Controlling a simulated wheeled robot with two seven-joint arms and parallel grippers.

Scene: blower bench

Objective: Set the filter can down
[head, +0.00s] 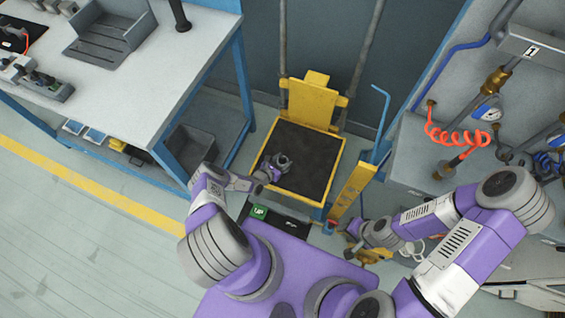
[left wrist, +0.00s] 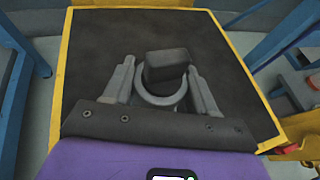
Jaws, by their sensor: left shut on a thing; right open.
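The filter can (head: 282,161) is a small dark grey piece over the black platform top. In the left wrist view it shows as a dark block (left wrist: 166,66) with a grey ring below it, between the two fingers. My left gripper (head: 272,170) is shut on it, and it also shows in the left wrist view (left wrist: 162,92). I cannot tell whether the can touches the platform. The yellow-edged lift platform (head: 312,148) lies under it, its black surface otherwise bare. My right gripper (head: 352,252) is open, low at the right of the platform; its fingertips are hard to make out.
A white-topped workbench (head: 150,85) with blue legs stands at the left, a grey tray (head: 110,38) on it. A yellow post (head: 352,192) and blue bar stand right of the platform. A grey wall unit with orange coiled hose (head: 458,136) is at the right.

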